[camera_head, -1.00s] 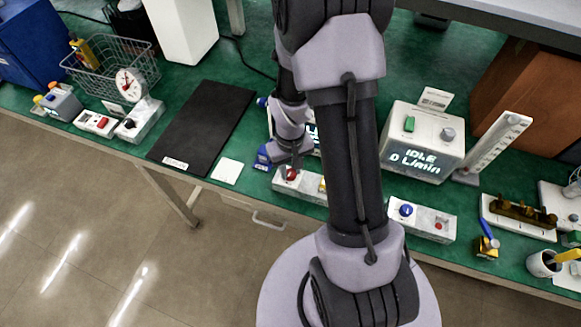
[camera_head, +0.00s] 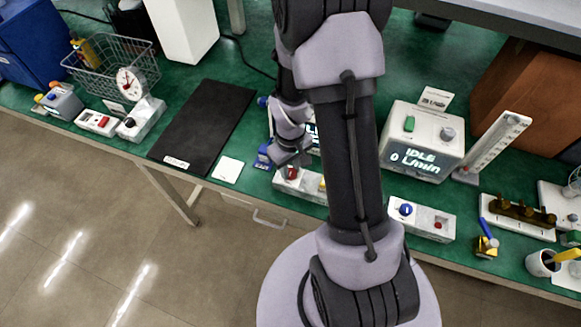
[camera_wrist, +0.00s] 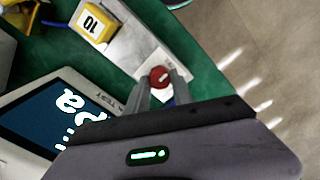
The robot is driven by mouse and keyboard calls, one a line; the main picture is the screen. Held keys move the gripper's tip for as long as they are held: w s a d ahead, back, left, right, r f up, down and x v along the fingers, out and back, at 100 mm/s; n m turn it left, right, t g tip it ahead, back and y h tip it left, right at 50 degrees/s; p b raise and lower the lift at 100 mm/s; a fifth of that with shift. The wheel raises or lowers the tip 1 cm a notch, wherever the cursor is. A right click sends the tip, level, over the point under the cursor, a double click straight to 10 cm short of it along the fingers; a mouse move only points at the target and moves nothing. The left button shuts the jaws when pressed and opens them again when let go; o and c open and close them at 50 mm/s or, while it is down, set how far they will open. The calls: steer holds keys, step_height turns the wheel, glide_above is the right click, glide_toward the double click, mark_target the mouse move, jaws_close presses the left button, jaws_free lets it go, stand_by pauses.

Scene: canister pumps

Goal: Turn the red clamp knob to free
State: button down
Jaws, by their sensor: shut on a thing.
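The red clamp knob (camera_head: 292,173) sits on the left part of a white block (camera_head: 313,191) near the table's front edge. In the wrist view the round red knob (camera_wrist: 159,77) shows between the tips of my gripper (camera_wrist: 160,88), with a pale line across its top. My gripper (camera_head: 290,163) reaches down from above and is shut on the knob. In the head view my arm hides part of the block.
A yellow piece marked 10 (camera_wrist: 91,23) stands on the same block beside the knob. A lit screen (camera_wrist: 45,120) is close by. A blue item (camera_head: 263,157) lies left of the knob. A black mat (camera_head: 203,125) lies further left, and a white block with a blue knob (camera_head: 405,209) stands to the right.

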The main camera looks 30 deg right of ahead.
mark_target(290, 171)
steer(key=c, duration=1.1)
jaws_free()
step_height(290, 171, up, 17)
steer(key=p, duration=0.6)
steer(key=shift+r, duration=0.2)
steer(key=s+a+r+m+t+y+b, duration=0.2)
steer(key=s+a+r+m+t+b, duration=0.3)
steer(key=s+a+r, duration=0.6)
steer(key=a+b, duration=0.2)
steer(key=a, duration=0.1)
steer(key=shift+s+a+r+t, duration=0.15)
steer(key=shift+s+a+t, duration=0.1)
steer(key=shift+t, duration=0.15)
